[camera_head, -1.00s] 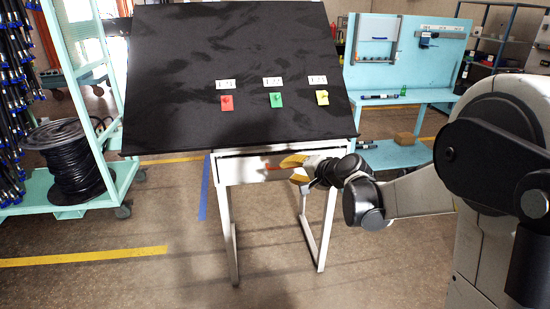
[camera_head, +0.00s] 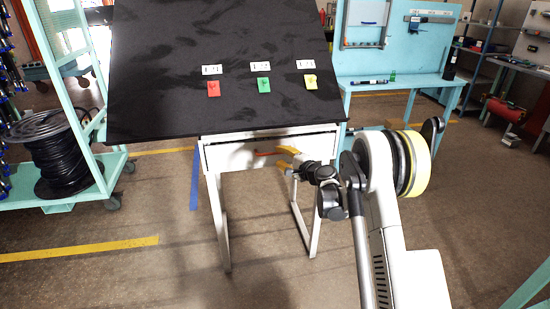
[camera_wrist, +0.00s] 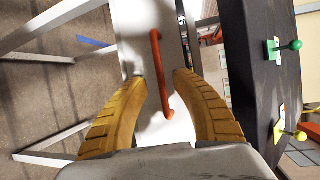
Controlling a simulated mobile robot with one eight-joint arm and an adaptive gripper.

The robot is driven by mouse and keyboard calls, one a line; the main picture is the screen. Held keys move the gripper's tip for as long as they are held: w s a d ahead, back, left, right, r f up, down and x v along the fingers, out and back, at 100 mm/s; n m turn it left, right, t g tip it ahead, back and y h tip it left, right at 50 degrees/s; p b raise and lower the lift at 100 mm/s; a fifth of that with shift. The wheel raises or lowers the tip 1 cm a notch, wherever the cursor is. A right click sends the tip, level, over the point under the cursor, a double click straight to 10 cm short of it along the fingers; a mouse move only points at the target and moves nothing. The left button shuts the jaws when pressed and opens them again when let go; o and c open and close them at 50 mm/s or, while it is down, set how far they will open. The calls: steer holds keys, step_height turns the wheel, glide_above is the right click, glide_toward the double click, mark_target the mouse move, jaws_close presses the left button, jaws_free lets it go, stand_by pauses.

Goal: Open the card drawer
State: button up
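The card drawer (camera_head: 232,156) is a white front under the black slanted board, and it looks shut. Its handle is a thin orange-red bar (camera_wrist: 158,70), which shows small in the head view (camera_head: 270,153). My gripper (camera_head: 285,157) has yellow-tan fingers and is at the right part of the drawer front. In the wrist view my gripper (camera_wrist: 160,80) is open, with the fingers spread to either side of the handle's near end. The fingers do not appear to touch the handle. Nothing is held.
The black board (camera_head: 170,70) overhangs the drawer and carries red (camera_head: 213,89), green (camera_head: 263,85) and yellow (camera_head: 310,82) knobbed cards with labels. White table legs (camera_head: 222,220) stand below. A cable reel (camera_head: 60,160) on a turquoise rack is at left. A turquoise bench (camera_head: 400,85) is behind right.

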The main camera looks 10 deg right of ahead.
mark_target(275, 153)
steer(key=shift+b+x, duration=0.45)
steer(key=shift+x, duration=1.3)
steer(key=shift+c, duration=0.2)
jaws_close()
steer(key=shift+s, duration=0.15)
